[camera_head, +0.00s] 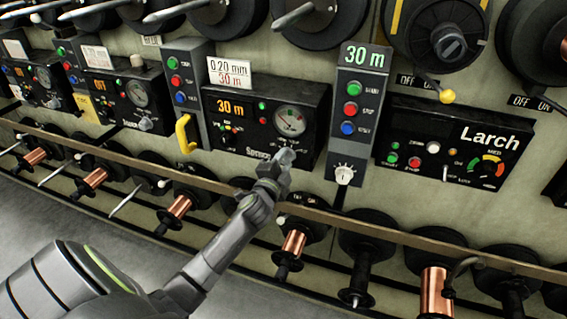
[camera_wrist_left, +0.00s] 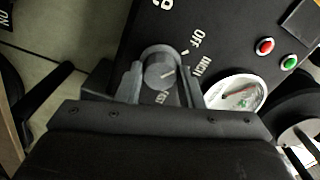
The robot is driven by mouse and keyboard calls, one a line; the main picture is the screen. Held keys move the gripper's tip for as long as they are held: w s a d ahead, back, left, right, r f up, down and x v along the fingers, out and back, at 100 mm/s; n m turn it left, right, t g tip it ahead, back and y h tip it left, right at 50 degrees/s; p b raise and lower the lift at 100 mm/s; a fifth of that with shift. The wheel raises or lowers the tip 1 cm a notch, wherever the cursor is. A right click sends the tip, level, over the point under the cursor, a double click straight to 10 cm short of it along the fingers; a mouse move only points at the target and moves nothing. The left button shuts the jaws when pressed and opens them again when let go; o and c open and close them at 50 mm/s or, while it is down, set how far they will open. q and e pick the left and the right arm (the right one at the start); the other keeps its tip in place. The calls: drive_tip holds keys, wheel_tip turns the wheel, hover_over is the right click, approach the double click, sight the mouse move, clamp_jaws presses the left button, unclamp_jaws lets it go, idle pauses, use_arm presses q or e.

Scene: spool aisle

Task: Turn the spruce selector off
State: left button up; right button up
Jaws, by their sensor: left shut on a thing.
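The Spruce panel (camera_head: 248,130) is a black box with a yellow "30 m" display and a round gauge, at the middle of the head view. Its selector (camera_head: 287,156) is a grey round knob at the lower right, partly covered by my gripper. In the left wrist view the knob (camera_wrist_left: 159,70) has OFF and INCH printed beside it, and a third label partly hidden below. My left gripper (camera_head: 279,165) is shut on the knob, with one finger on each side in the wrist view (camera_wrist_left: 161,88). My right gripper is not in view.
A button column (camera_head: 353,105) and the Larch panel (camera_head: 455,145) are to the right. A yellow handle (camera_head: 185,134) is to the left. A long rail (camera_head: 340,220) with several spools runs below the panels. Large reels hang above.

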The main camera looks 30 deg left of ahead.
use_arm(q)
drive_tip(key=o, duration=0.8)
drive_tip(key=shift+o, duration=1)
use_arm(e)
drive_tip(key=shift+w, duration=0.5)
use_arm(q)
drive_tip(key=shift+s, duration=0.1)
drive_tip(key=v, duration=1.7)
drive_tip(key=shift+s, duration=0.15)
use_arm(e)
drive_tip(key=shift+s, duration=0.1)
use_arm(q)
drive_tip(key=shift+a+f, duration=0.1)
